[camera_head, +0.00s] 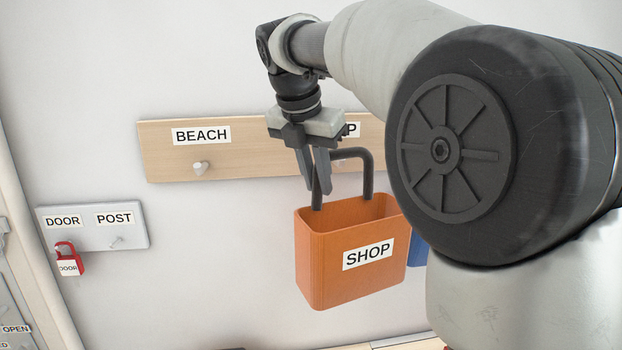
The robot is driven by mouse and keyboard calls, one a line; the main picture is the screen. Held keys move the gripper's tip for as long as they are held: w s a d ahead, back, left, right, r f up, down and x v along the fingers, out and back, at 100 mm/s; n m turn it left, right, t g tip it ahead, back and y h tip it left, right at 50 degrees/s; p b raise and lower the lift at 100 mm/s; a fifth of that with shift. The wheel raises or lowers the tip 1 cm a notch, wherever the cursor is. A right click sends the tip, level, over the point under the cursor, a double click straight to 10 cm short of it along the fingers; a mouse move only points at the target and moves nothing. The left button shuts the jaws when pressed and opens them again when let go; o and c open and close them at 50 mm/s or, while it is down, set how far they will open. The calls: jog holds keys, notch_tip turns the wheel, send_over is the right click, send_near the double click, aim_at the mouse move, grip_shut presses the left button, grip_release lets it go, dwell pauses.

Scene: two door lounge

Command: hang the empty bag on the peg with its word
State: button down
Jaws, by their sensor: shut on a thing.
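An orange bag (325,258) with a dark handle and the word SHOP hangs roughly upright, slightly tilted. My gripper (314,180) is shut on the left part of its handle (366,172). The part of the bag's inside that shows looks empty. Behind it, a wooden board (260,163) on the wall carries a BEACH label (201,135) above a bare peg (200,167). A second label (352,130) shows only its final P; my gripper hides the rest. The handle and gripper largely cover the area below that label.
A blue thing (417,250) shows partly behind the bag's right side. At left, a small grey board (90,240) has DOOR and POST labels; a red padlock-shaped tag (68,260) hangs under DOOR, and the POST hook (117,242) is bare. My arm hides the right side.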

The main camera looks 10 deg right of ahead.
jog(key=w+f+p, duration=0.1)
jog(key=w, duration=0.5)
jog(key=shift+f, duration=0.15)
dwell(0.4)
dwell(0.6)
jog(key=c, duration=1.6)
grip_release()
jog(key=shift+o, duration=0.2)
